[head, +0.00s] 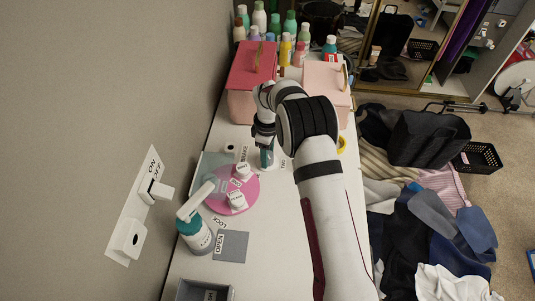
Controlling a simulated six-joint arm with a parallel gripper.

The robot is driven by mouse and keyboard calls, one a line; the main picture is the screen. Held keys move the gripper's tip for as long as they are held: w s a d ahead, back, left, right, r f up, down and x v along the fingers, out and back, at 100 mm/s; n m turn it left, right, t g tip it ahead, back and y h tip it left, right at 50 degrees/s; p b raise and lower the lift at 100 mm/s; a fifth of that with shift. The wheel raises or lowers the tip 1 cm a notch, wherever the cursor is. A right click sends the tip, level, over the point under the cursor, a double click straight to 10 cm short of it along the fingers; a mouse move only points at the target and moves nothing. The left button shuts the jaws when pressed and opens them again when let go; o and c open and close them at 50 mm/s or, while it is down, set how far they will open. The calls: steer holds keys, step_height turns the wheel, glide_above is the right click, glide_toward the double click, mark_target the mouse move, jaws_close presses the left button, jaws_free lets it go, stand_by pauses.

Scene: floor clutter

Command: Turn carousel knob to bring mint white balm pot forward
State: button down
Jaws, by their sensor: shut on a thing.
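The pink round carousel (257,194) lies on the white counter near the wall. Two white pots stand on it: one towards the back (242,171) and one nearer the front (237,201). Their small labels are too small to read surely, so I cannot tell which is the mint white balm pot. My gripper (265,146) points down just beyond the carousel's back right edge. It is shut on a small teal item (267,159). The fingertips are mostly hidden, and I cannot tell whether the item is the carousel knob.
A red box (247,85), a pale pink box (325,82) and several bottles stand behind. Wall switches (156,190) are at left. Clothes cover the floor at right.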

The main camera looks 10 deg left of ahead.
steer(key=shift+m, duration=0.3)
steer(key=m, duration=0.5)
steer(key=shift+m, duration=0.3)
steer(key=m, duration=0.5)
steer(key=shift+m, duration=0.3)
stand_by(0.3)
steer(key=shift+c, duration=1.9)
jaws_free()
step_height(320, 180, up, 16)
steer(key=shift+f, duration=0.1)
